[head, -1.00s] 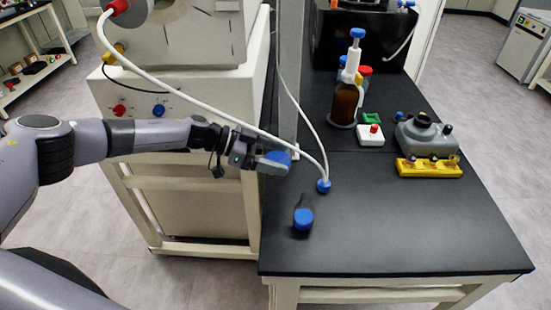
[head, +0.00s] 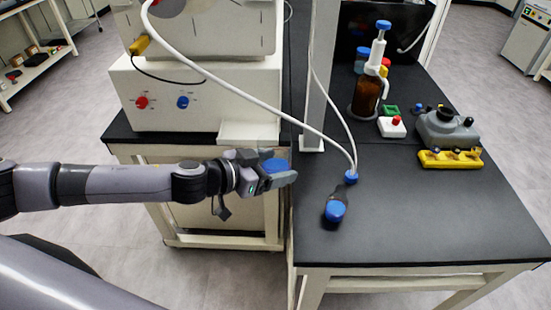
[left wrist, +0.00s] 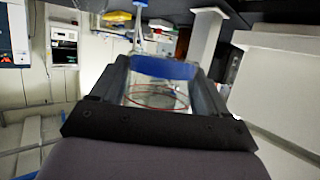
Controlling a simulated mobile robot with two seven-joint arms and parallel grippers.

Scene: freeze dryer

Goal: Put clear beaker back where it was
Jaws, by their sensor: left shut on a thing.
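My left gripper (head: 280,174) is shut on the clear beaker, by the left edge of the black bench and the corner of the dryer's stand. In the head view the beaker is mostly hidden; a blue patch (head: 275,165) shows between the fingers. In the left wrist view the clear beaker (left wrist: 155,97) sits between the two fingers of the left gripper (left wrist: 163,75), with a blue band and a thin red ring visible. My right gripper is not in view.
The black bench (head: 430,220) has clear room at its front. A blue-capped flask (head: 336,211) and a blue hose end (head: 351,177) stand near its left edge. A brown dispenser bottle (head: 366,97), yellow rack (head: 450,158) and grey device (head: 447,128) stand behind. A white hose (head: 240,97) crosses above.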

